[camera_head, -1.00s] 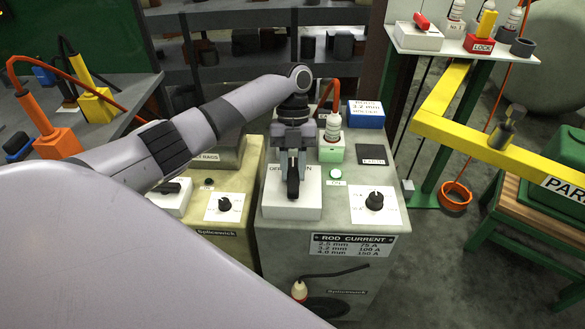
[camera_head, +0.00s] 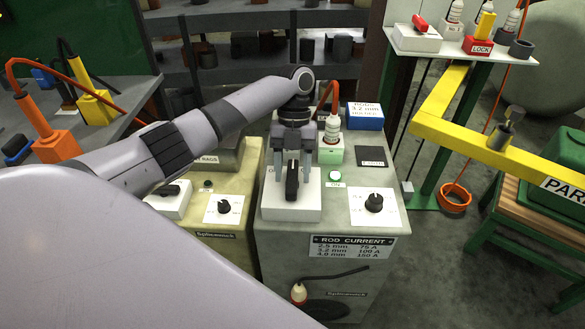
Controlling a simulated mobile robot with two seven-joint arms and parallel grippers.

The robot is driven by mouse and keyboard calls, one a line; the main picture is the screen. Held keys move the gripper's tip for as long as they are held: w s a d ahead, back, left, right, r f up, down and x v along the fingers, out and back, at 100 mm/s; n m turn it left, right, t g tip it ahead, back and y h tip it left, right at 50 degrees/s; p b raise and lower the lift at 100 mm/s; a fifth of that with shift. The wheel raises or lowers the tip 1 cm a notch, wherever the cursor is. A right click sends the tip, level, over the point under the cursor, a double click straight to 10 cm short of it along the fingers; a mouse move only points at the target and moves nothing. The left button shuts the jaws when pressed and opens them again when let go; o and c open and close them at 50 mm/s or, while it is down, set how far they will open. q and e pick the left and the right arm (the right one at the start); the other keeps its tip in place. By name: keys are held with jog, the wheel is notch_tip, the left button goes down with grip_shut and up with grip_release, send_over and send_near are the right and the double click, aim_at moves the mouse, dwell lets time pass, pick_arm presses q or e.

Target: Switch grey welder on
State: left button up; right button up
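The grey welder (camera_head: 278,262) stands in the middle of the view. A white switch box (camera_head: 272,207) with a black lever (camera_head: 291,183) sits on its top. The lever lies roughly along the near-far direction, and the box's label is mostly hidden. My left gripper (camera_head: 293,172) points down over the box, open, with one finger on each side of the lever. I cannot tell if the fingers touch it. A green lamp (camera_head: 335,176) with an ON label is right of the box. My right gripper is not in view.
A black knob (camera_head: 374,202) on a white dial plate is right of the lever. The beige welder (camera_head: 233,246) adjoins on the left, with its own dial. A white-green holder (camera_head: 331,152) and blue box (camera_head: 365,116) stand behind. A yellow rail (camera_head: 500,150) runs at right.

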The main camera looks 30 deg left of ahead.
aim_at(293, 166)
pick_arm(q)
jog(key=v, duration=0.6)
jog(key=shift+w+a+r, duration=0.15)
jog(key=shift+w+r, duration=0.05)
jog(key=shift+r, duration=0.35)
